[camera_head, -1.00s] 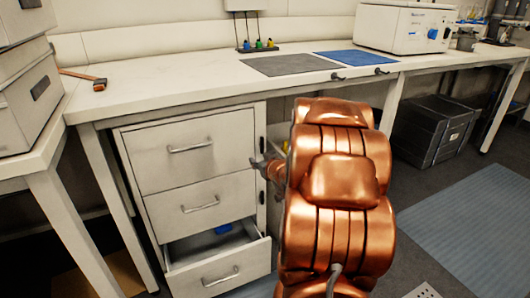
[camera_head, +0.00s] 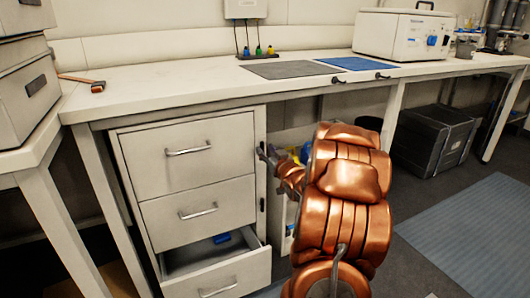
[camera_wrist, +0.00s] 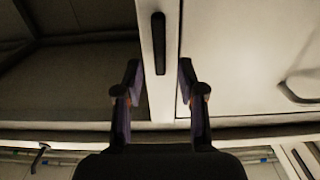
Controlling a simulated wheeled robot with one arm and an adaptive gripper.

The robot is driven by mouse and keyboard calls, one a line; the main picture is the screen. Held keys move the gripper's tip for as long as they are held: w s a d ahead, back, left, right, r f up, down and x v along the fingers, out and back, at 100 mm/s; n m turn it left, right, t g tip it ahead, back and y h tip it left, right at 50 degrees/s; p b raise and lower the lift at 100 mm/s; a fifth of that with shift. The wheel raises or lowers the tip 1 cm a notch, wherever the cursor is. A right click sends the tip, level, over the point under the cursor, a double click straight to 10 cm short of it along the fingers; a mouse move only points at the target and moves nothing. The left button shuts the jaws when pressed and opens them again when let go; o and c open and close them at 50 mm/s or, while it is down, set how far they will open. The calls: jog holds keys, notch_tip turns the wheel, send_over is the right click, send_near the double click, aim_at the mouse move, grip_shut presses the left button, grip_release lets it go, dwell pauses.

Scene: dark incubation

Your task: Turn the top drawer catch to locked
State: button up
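The top drawer (camera_head: 188,150) is closed, in a pale cabinet under the bench. A dark, bar-shaped catch (camera_wrist: 158,43) stands upright on the strip beside the drawer front in the wrist view. The catch lies between and beyond the fingertips; I see no contact. A lower dark catch (camera_head: 262,204) also shows.
The middle drawer (camera_head: 198,211) is closed. The bottom drawer (camera_head: 217,276) is pulled out, with a blue item (camera_head: 222,238) inside. The bench top (camera_head: 175,88) overhangs the cabinet. A dark crate (camera_head: 434,139) stands on the floor at right.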

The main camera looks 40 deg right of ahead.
jog(key=shift+x, duration=0.85)
grip_shut()
